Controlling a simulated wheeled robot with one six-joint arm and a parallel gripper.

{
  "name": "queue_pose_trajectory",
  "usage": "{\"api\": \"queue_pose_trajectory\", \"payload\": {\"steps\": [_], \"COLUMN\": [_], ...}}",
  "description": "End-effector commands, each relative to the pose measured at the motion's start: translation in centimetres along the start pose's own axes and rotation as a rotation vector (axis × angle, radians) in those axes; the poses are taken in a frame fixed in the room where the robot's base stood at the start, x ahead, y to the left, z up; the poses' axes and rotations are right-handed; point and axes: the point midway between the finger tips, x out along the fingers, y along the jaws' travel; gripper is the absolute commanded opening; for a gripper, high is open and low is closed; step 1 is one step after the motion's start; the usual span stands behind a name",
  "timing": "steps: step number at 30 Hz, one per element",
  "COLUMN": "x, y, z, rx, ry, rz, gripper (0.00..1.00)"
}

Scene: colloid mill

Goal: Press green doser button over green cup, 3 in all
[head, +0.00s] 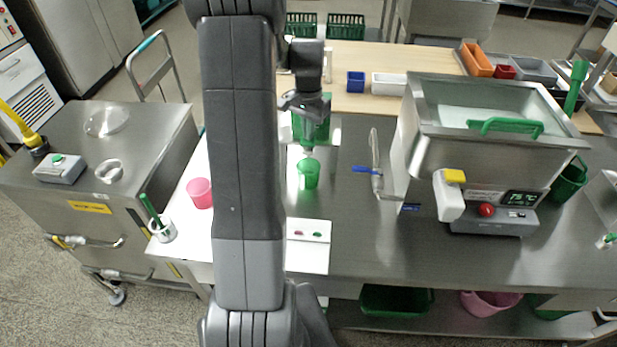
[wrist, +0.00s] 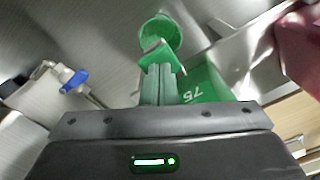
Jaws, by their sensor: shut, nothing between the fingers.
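The green doser (head: 318,131) stands at the back of the counter, below my gripper (head: 306,108) in the head view. The green cup (head: 308,175) stands upright under the doser's spout. In the wrist view my gripper (wrist: 158,88) is shut and empty. Its fingertips are at a small green plate with a pale edge (wrist: 162,56), seemingly the doser's button; I cannot tell whether they touch it or press it. The doser body (wrist: 208,82), marked 75, is beside the fingers, and the green cup (wrist: 159,32) shows beyond the tips.
A pink cup (head: 199,192) stands left of my arm. A dark pink body (wrist: 300,45) is at the wrist view's right edge. A white card (head: 309,250) with a red and a green mark lies in front. A steel tank (head: 480,150) with a blue-handled tap (head: 366,170) stands right.

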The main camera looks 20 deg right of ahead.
Motion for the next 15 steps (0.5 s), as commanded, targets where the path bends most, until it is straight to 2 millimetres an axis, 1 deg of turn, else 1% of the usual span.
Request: {"api": "queue_pose_trajectory", "payload": {"steps": [15], "x": [2.0], "y": [0.0], "z": [0.0], "rx": [0.0], "ry": [-0.001], "rz": [0.0], "gripper": [0.0]}}
